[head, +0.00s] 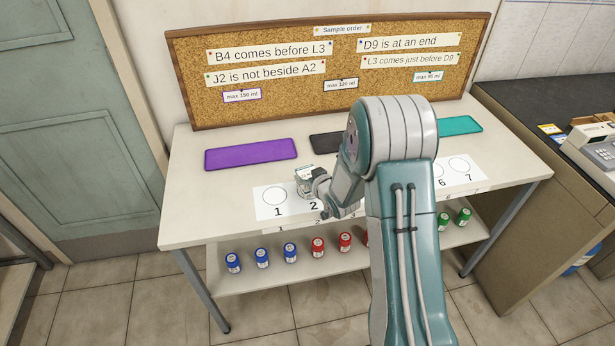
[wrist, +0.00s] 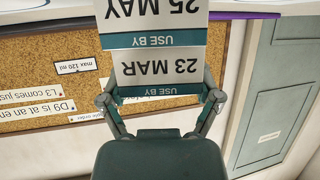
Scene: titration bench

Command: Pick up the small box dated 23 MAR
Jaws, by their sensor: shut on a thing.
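The small box dated 23 MAR (wrist: 158,68) shows in the wrist view, white with a teal USE BY band, its print upside down. My gripper (wrist: 160,97) has one finger at each side of this box and is shut on it. A second white label dated 25 MAY (wrist: 152,10) appears just above it in the wrist view, cut off by the frame edge; I cannot tell whether the two touch. In the head view my gripper (head: 312,182) is low over the table by marks 1 and 2, with a small white shape at its tip; no date is readable there.
The white table (head: 215,200) carries a purple mat (head: 250,153), a dark mat (head: 325,143) and a teal mat (head: 460,125). A cork board (head: 330,105) stands at its back. Several coloured-label jars stand on the lower shelf (head: 270,282). My arm hides the middle marks.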

